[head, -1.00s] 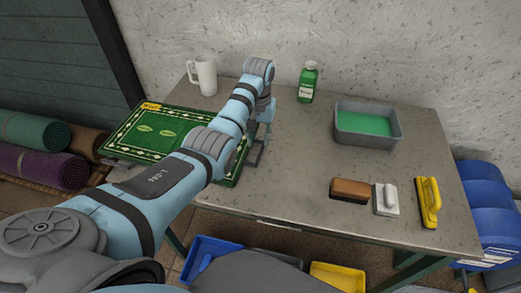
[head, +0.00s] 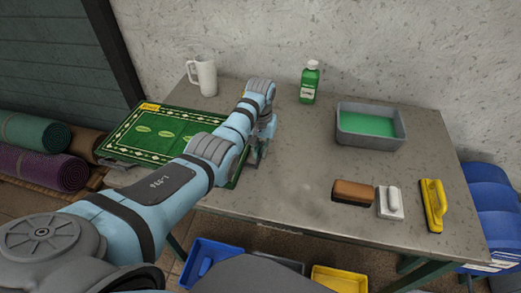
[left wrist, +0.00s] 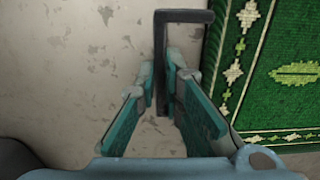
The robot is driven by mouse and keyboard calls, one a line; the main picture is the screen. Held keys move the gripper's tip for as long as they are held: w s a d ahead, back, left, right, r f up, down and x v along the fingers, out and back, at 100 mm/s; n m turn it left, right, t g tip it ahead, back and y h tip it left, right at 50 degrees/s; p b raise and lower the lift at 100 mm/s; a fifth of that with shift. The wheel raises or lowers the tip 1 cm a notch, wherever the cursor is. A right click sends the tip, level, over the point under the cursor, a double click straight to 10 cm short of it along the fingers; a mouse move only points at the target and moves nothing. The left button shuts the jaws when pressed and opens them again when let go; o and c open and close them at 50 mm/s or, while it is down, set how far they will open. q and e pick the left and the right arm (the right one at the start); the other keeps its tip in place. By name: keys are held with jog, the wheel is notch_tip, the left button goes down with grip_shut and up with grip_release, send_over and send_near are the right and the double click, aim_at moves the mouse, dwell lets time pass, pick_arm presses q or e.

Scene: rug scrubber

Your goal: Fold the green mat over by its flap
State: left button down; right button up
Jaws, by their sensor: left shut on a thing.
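The green mat (head: 165,133), with a cream patterned border and a yellow label at its far left corner, lies flat on the left of the table. A dark loop-shaped flap (left wrist: 180,16) sticks out from the mat's edge in the left wrist view, where the mat (left wrist: 285,100) is at right. My left gripper (head: 259,152) is low over the table beside the mat's right edge. In the left wrist view its fingers (left wrist: 162,80) are on either side of the flap's dark bar, shut on it. My arm hides the mat's near right part. My right gripper is out of view.
A white mug (head: 203,76) and green bottle (head: 309,83) stand at the back. A grey tub (head: 369,126) of green liquid, a brown brush (head: 352,191), a white-handled scrubber (head: 390,203) and a yellow one (head: 433,205) are at right. The table's middle is clear.

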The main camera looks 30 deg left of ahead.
pick_arm(q)
jog(key=a+r+h+p, duration=0.3)
jog(key=r+p, duration=0.1)
jog(key=r, duration=0.4)
jog(key=s+a+r+t+h+p, duration=0.1)
jog(key=a+r+h+p, duration=0.2)
jog(key=r, duration=0.5)
jog(key=shift+s+r+h+p, duration=0.2)
jog(key=shift+h+p, duration=0.3)
jog(key=shift+p, duration=0.65)
jog(key=shift+r, duration=0.1)
